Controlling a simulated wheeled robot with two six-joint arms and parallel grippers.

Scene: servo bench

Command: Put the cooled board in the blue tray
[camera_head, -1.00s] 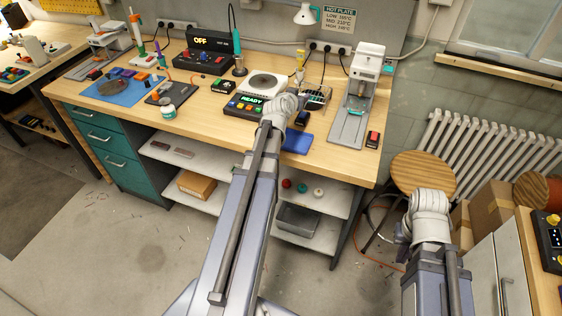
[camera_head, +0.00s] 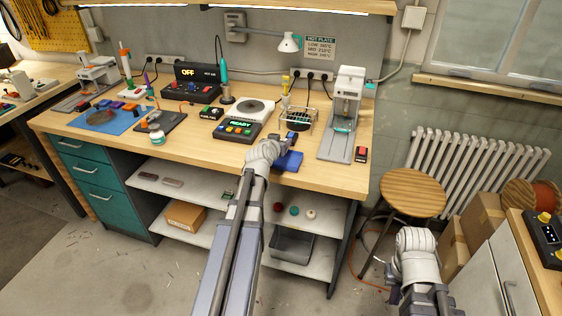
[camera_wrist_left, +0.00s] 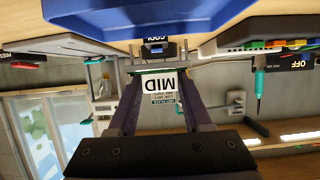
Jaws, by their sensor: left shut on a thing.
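The blue tray (camera_head: 287,161) lies at the bench's front edge, just beyond my left wrist. It also shows large at the top of the left wrist view (camera_wrist_left: 140,22), which is upside down. My left gripper (camera_wrist_left: 160,80) is shut on a thin green-edged board (camera_wrist_left: 158,69) with a white label reading MID. In the head view the left gripper (camera_head: 284,144) is by the tray and mostly hidden behind my wrist. The board is apart from the tray in the wrist view. My right gripper (camera_head: 394,290) is low at the right, away from the bench; its fingers are hidden.
A wire rack (camera_head: 299,116) stands behind the tray; a small display reading COOL (camera_wrist_left: 154,40) shows beyond the board. The hot plate (camera_head: 250,109) and its READY panel (camera_head: 238,131) are left of the tray. A press (camera_head: 344,115) stands right. A stool (camera_head: 413,192) is off the bench.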

